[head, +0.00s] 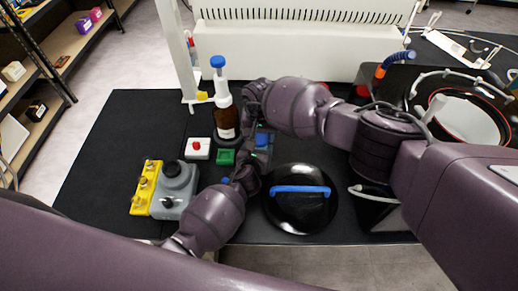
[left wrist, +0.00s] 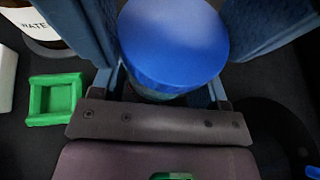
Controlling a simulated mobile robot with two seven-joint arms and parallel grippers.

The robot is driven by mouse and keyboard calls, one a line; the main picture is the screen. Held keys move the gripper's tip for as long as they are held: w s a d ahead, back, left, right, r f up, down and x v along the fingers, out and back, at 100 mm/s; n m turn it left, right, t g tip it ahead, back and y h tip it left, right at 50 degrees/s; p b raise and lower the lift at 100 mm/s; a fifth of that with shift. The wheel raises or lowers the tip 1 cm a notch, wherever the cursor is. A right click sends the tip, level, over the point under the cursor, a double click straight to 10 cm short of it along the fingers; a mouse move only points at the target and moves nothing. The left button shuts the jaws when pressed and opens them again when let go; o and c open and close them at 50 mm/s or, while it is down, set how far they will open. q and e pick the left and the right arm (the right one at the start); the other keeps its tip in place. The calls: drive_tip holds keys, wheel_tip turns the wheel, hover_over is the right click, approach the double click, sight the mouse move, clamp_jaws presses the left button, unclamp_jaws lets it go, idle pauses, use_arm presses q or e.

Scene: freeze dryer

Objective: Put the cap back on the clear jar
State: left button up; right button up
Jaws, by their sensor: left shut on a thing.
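The blue cap (left wrist: 174,42) fills the middle of the left wrist view, its top facing up. It lies over the clear jar, of which only a thin strip (left wrist: 155,96) shows below the cap's rim. I cannot tell whether the cap is fully seated. In the head view the cap (head: 262,139) shows small between my two grippers. My left gripper (head: 256,163) is at the jar from the near side, shut on it below the cap. My right gripper (head: 257,120) is close by from the far side. Its fingertips are largely hidden in the head view. Blue finger surfaces flank the cap.
A brown water bottle (head: 226,118) stands behind left. A green holder (head: 225,157) and a white box with a red button (head: 198,147) are left of the jar. A black round lid with a blue handle (head: 300,212) lies to the right.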

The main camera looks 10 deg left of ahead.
drive_tip(key=c, duration=0.4)
drive_tip(key=shift+o, duration=0.2)
drive_tip(key=m, duration=0.6)
drive_tip(key=shift+m, duration=0.3)
drive_tip(key=o, duration=1)
drive_tip(key=shift+r, duration=2.25)
drive_tip(key=shift+c, duration=0.3)
